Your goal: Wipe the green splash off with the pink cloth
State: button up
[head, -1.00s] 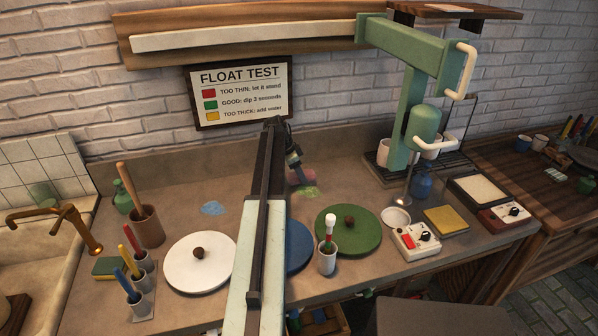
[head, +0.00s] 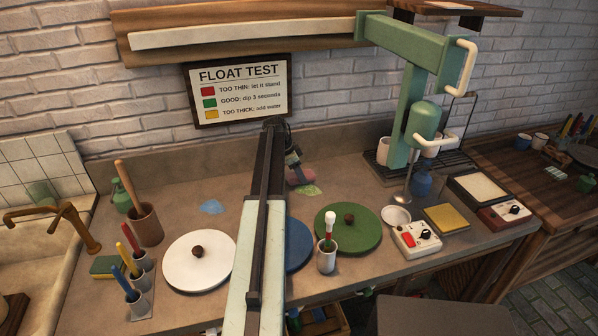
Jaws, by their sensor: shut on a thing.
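The green splash (head: 309,190) is a small pale green patch on the counter, behind the green round plate. The pink cloth (head: 300,178) is at the splash's upper left edge, partly hidden by my gripper and arm. My gripper (head: 295,170) points down at the cloth and is shut on it. The cloth is at or just above the counter; I cannot tell whether it touches the splash.
A blue splash (head: 212,207) lies left of my arm. A green press (head: 408,130) stands at right.

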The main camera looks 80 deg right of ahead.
jog(key=shift+f+b, duration=0.45)
jog(key=shift+f, duration=0.1)
